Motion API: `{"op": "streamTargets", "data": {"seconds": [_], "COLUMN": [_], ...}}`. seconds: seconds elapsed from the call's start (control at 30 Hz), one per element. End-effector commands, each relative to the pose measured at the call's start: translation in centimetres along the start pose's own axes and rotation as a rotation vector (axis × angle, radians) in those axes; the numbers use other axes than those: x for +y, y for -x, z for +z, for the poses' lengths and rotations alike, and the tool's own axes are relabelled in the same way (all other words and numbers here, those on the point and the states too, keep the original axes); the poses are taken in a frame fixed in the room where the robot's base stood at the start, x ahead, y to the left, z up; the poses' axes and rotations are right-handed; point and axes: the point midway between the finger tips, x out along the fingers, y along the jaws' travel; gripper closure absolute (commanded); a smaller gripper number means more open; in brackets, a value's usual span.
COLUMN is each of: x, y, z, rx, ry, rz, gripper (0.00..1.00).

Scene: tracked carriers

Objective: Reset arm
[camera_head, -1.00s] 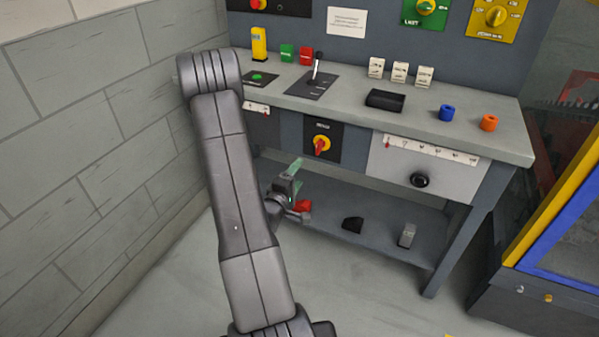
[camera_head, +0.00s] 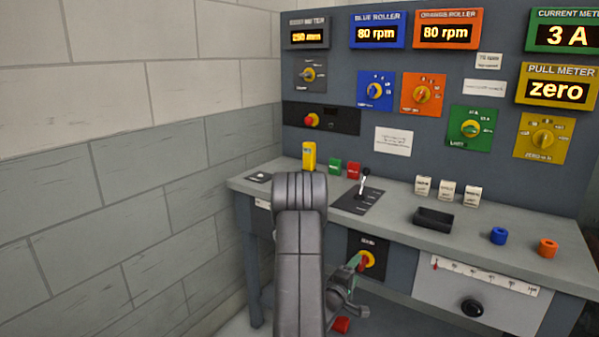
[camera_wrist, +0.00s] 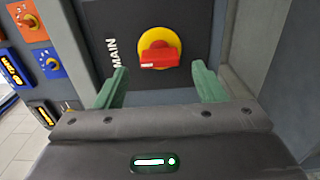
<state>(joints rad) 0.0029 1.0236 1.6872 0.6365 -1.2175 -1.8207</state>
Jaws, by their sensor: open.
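My gripper (camera_wrist: 158,88) is open and empty in the wrist view, its two green fingers spread apart. The red and yellow MAIN rotary switch (camera_wrist: 158,50) lies ahead of it, seen between and beyond the fingertips. In the head view the gripper (camera_head: 352,264) is small and partly hidden behind my grey arm, beside the same MAIN switch (camera_head: 367,259) on the front of the bench. I cannot tell the exact gap between fingers and switch.
The bench top (camera_head: 400,222) holds a lever (camera_head: 363,184), a black tray (camera_head: 433,218), white blocks, a blue ring (camera_head: 498,236) and an orange ring (camera_head: 547,248). A panel of dials and displays stands behind. A block wall (camera_head: 150,200) bounds the left.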

Motion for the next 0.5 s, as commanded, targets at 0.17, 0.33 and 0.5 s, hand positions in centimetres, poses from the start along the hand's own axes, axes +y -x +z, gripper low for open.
{"op": "streamTargets", "data": {"seconds": [0.17,0.33,0.5], "x": [-0.1,0.0,0.0], "y": [-2.1,-2.6,-2.5], "z": [0.0,0.0,0.0], "rx": [-0.001,0.000,0.000], "ry": [0.000,-0.004,-0.008], "rz": [0.000,-0.001,-0.001], "gripper": [0.36,0.36,0.36]}}
